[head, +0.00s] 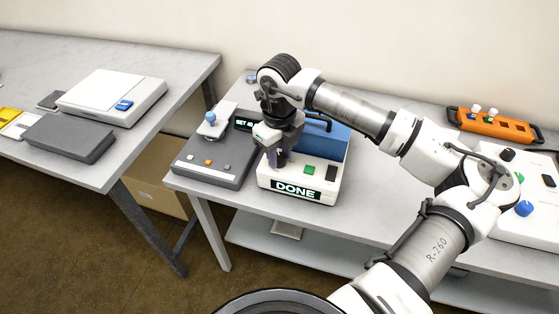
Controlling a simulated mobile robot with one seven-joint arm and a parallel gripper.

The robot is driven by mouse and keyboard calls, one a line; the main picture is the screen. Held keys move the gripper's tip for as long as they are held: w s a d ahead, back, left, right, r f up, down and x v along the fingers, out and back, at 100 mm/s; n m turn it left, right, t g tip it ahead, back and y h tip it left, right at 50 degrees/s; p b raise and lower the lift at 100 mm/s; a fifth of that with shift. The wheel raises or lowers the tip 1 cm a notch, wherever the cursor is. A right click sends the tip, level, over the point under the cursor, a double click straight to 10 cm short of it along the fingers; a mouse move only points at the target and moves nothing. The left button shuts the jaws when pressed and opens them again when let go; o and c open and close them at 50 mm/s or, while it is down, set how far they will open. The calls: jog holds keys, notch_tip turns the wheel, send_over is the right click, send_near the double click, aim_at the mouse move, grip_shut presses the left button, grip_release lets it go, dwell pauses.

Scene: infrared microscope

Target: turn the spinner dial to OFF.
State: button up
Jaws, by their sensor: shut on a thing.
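The spinner (324,194) is a white box with a raised blue lid part (325,143) behind and a black handle. Its front display (296,190) reads DONE. A green button (309,170) and a black rocker-like part (331,173) sit on its top right. My gripper (277,160) points down at the left of the spinner's top panel, shut on what appears to be the dial. The fingers hide the dial, so its pointer and markings cannot be read.
Left of the spinner is a grey device (212,164) with a blue-topped knob and a small display. An orange rack (491,127) and a white device (530,216) stand at right. A separate left table (165,70) holds a white scale-like device (112,96).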

aim_at(279, 157)
jog(key=n+b, duration=0.3)
jog(key=b, duration=0.1)
jog(key=shift+f, duration=0.2)
jog(key=shift+r+n+b, duration=0.2)
jog(key=shift+n+b, duration=1)
jog(key=shift+n, duration=0.1)
jog(key=shift+r, duration=0.1)
jog(key=o, duration=1)
notch_tip(279, 157, up, 14)
jog(key=shift+f+b, duration=0.1)
jog(key=shift+b, duration=0.5)
jog(key=shift+f, duration=0.1)
